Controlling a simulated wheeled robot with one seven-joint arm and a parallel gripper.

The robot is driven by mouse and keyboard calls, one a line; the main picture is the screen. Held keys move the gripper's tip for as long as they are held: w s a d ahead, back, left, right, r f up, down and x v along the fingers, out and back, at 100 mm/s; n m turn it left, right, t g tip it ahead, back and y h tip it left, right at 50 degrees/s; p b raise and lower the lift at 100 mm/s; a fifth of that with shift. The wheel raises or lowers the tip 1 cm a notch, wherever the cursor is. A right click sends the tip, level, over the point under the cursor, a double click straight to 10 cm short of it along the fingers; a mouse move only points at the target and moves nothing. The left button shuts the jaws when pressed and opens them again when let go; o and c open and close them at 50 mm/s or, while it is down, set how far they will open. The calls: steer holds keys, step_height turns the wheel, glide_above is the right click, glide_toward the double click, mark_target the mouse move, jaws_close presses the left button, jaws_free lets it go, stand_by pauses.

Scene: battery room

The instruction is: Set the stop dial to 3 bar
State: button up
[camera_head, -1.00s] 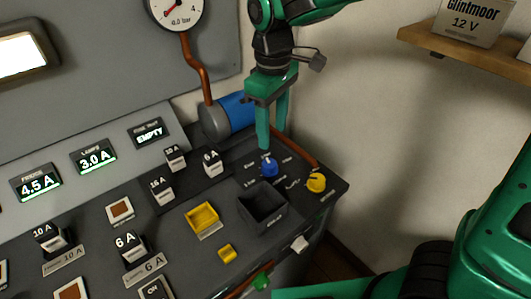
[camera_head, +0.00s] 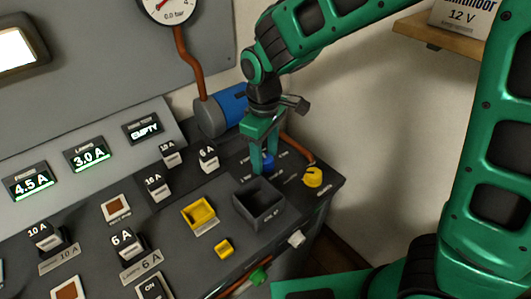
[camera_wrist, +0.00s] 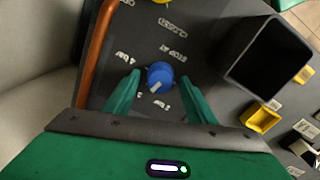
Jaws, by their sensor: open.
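The blue dial (camera_head: 269,163) sits on the sloping panel near its right end, partly hidden by my gripper (camera_head: 264,168) in the head view. In the wrist view, the blue dial (camera_wrist: 161,74) stands between the two green fingers of my gripper (camera_wrist: 160,83). The fingers are open, one on each side, with a gap to the dial. A pale mark on the dial points to the lower left of that view. The round gauge (camera_head: 168,6), cut by the top edge, reads 0.0 bar.
A yellow knob (camera_head: 313,177) is just right of the dial. An open dark bin (camera_head: 259,205) stands in front of it, with a yellow tray (camera_head: 198,214) to the left. A blue cylinder (camera_head: 232,105) and copper pipe (camera_head: 188,65) lie behind.

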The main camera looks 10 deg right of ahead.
mark_target(265, 158)
steer(key=c, duration=1.1)
steer(key=shift+o, duration=0.2)
steer(key=shift+m, duration=1.6)
steer(key=shift+d, duration=0.1)
steer(key=o, duration=1.1)
steer(key=shift+c, duration=0.2)
step_height(265, 158, up, 11)
steer(key=shift+f, duration=0.15)
